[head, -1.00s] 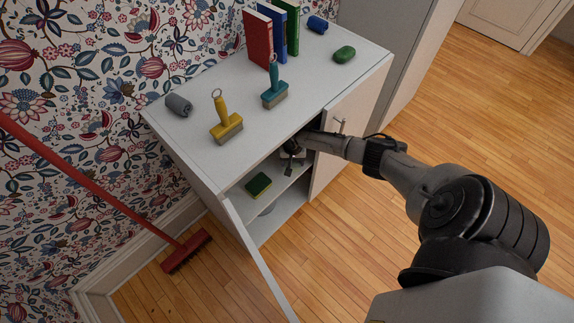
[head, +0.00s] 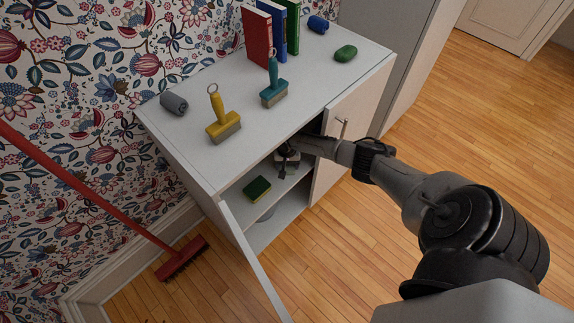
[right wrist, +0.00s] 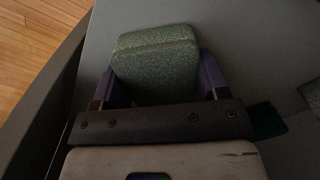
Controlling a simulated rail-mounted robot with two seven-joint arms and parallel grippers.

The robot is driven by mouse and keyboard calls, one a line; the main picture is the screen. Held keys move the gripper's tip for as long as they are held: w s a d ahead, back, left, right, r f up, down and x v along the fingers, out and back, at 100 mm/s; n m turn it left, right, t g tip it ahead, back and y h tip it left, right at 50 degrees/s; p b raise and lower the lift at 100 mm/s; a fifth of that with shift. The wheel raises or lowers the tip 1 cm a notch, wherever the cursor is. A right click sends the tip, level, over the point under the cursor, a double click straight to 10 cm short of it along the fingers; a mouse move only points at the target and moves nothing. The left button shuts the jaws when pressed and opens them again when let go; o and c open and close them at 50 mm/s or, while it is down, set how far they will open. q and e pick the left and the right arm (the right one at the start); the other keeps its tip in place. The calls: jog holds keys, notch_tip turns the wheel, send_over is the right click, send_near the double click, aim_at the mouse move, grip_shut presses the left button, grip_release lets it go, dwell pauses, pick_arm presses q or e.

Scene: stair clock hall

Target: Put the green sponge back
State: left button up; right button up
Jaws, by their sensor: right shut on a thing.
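My right gripper (head: 284,168) reaches into the open cabinet, just above its inner shelf. In the right wrist view its fingers (right wrist: 156,88) are shut on a speckled green block, which looks like the green sponge (right wrist: 155,62). In the head view the held block is mostly hidden by the gripper and the cabinet top. A second sponge, dark green and yellow (head: 257,189), lies on the shelf to the left of the gripper. My left gripper is not in view.
The cabinet top (head: 190,150) holds a yellow brush (head: 222,122), a teal brush (head: 273,85), books (head: 258,38), a green bar (head: 345,53) and rolled cloths. The left door (head: 252,262) stands open. A red broom (head: 182,258) leans at the left.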

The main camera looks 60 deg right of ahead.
jog(key=o, duration=0.4)
jog(key=shift+w+f, duration=0.1)
jog(key=o, duration=0.4)
